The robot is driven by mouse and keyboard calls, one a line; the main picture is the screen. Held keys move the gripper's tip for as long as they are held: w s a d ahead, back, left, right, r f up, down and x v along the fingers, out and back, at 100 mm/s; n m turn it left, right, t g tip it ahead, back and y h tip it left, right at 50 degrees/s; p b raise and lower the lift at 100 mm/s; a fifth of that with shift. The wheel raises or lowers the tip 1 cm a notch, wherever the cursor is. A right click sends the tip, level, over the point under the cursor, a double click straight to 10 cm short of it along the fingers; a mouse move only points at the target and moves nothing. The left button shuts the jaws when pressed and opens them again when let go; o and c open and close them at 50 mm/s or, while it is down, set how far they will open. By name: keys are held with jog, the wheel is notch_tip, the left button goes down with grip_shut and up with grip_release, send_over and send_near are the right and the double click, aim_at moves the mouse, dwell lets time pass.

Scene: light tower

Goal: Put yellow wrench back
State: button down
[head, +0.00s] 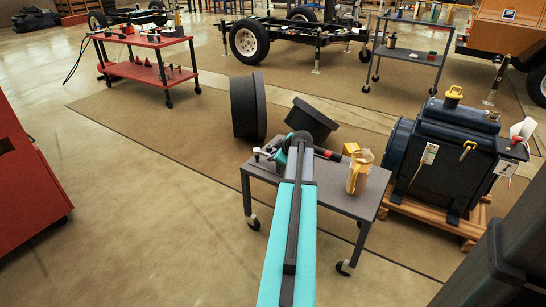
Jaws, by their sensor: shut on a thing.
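My teal and dark arm reaches up from the bottom of the head view to the grey cart (332,196). My gripper (262,156) shows only as a small grey and dark cluster at the cart's left end, partly hidden by my arm. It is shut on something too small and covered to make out. I cannot pick out a yellow wrench for certain. A small yellow object (351,148) is on the cart's far side, next to a red and black tool (328,154). A yellow pitcher-like container (360,172) stands at the cart's right end.
A blue machine (442,165) on a wooden pallet is close on the cart's right. A red cart (140,72) and a grey shelf cart (410,56) stand farther back. The floor left of the cart is clear.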

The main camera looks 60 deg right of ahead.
jog(key=shift+f, duration=0.15)
jog(key=c, duration=1.7)
grip_release()
jog(key=shift+o, duration=0.2)
jog(key=shift+f, duration=0.1)
jog(key=p+v, duration=0.3)
jog(key=v, duration=1.1)
